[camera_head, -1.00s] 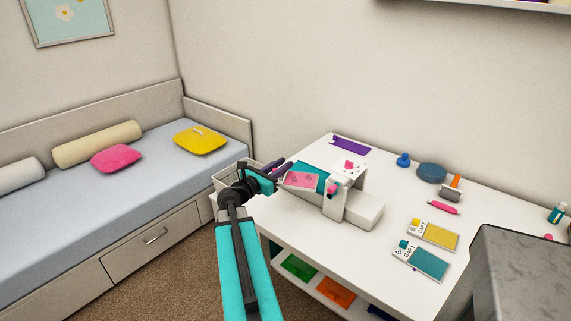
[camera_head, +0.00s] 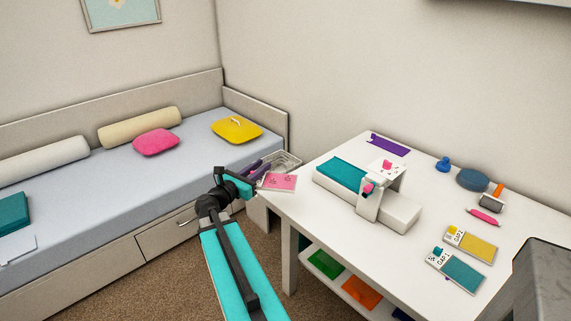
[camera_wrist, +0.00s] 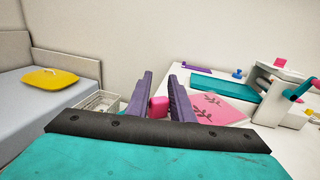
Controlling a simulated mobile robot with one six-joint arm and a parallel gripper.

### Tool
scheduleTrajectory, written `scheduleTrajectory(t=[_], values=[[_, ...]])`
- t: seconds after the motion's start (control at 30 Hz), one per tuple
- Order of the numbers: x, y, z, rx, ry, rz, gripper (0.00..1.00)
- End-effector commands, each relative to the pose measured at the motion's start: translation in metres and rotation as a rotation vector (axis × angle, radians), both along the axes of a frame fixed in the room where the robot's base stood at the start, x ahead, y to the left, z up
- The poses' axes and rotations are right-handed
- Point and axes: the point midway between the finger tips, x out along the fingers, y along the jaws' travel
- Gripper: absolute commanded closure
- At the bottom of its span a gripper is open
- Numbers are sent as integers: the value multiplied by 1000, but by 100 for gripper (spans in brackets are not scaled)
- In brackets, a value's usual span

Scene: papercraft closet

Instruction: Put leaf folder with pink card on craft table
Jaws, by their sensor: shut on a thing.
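The leaf folder with pink card (camera_head: 280,182) is a flat pink piece with a leaf print and a pale edge. It shows at the left corner of the white craft table (camera_head: 315,205); I cannot tell whether it touches the tabletop. My gripper (camera_head: 259,169) is at its left side. In the wrist view, my purple fingers (camera_wrist: 158,90) are shut around a pink block (camera_wrist: 158,106), seemingly the folder's grip. The folder (camera_wrist: 222,109) extends to the right of the fingers.
A white press with a teal bed (camera_head: 342,173) stands on the table, right of the folder. A wire basket (camera_head: 287,160) is behind the gripper, beside the bed (camera_head: 130,190). Tabletop left of the press is bare.

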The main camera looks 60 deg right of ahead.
Motion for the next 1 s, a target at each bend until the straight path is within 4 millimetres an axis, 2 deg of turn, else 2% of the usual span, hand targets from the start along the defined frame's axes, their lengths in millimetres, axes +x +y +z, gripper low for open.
scheduleTrajectory(t=[0.03, 0.2, 0.5, 0.8, 1.0], values=[[12, 14, -1, 0, 1, 22, 100], [45, 56, -5, 1, 1, 83, 100], [95, 134, -12, 2, 0, 193, 100], [133, 218, -18, 1, 0, 301, 100], [151, 275, -22, 1, 1, 374, 100]])
